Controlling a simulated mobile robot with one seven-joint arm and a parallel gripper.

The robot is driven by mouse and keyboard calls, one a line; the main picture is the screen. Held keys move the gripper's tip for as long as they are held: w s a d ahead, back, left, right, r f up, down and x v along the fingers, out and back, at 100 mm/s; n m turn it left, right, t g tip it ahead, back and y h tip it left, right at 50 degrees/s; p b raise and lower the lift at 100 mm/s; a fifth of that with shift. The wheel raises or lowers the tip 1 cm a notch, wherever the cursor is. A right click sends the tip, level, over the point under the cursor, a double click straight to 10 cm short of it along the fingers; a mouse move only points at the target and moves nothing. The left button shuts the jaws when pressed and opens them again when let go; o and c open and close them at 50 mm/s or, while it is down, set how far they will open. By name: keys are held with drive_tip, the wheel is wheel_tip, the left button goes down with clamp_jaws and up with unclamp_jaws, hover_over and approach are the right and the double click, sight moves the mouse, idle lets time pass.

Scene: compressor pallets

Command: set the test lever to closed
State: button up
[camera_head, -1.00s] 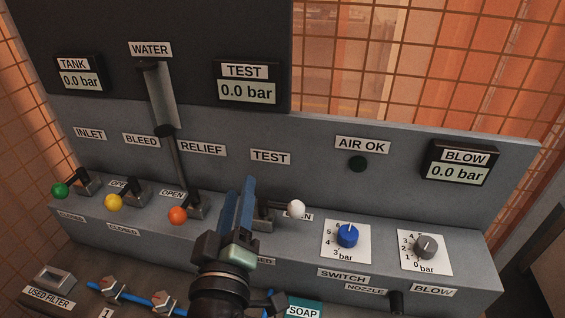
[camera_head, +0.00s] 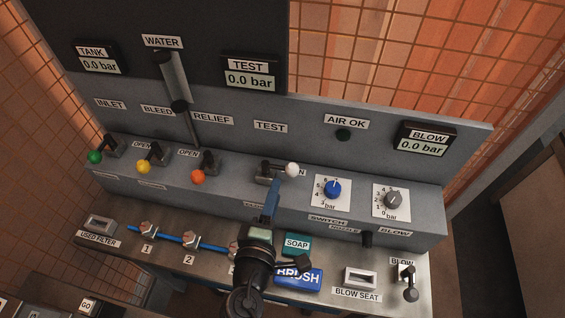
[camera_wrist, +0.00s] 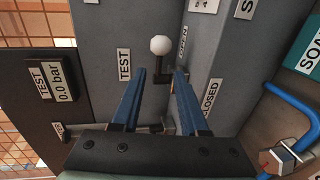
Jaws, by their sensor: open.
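The test lever is a dark handle with a white ball knob (camera_head: 292,170), under the TEST label on the grey panel. It points right, its knob beside the partly covered OPEN label. In the wrist view the knob (camera_wrist: 160,45) lies by the OPEN label (camera_wrist: 183,43), and the CLOSED label (camera_wrist: 210,97) is further down. My gripper (camera_wrist: 160,73) is open, its two blue fingers apart, with the lever's stem showing between and just beyond the tips. In the head view my gripper (camera_head: 272,186) is just below the lever; I cannot tell whether it touches.
Green (camera_head: 95,157), yellow (camera_head: 143,167) and orange (camera_head: 198,176) lever knobs stand to the left. Blue (camera_head: 333,189) and grey (camera_head: 393,200) dials are to the right. The TEST display (camera_head: 250,77) reads 0.0 bar. Below are a SOAP block (camera_head: 297,243) and a BRUSH sign (camera_head: 298,278).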

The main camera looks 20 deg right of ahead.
sight(284, 167)
drive_tip(key=x, duration=0.9)
drive_tip(key=shift+p, duration=0.3)
clamp_jaws()
drive_tip(key=shift+s+d, duration=0.1)
drive_tip(key=shift+d, duration=0.05)
idle(0.8)
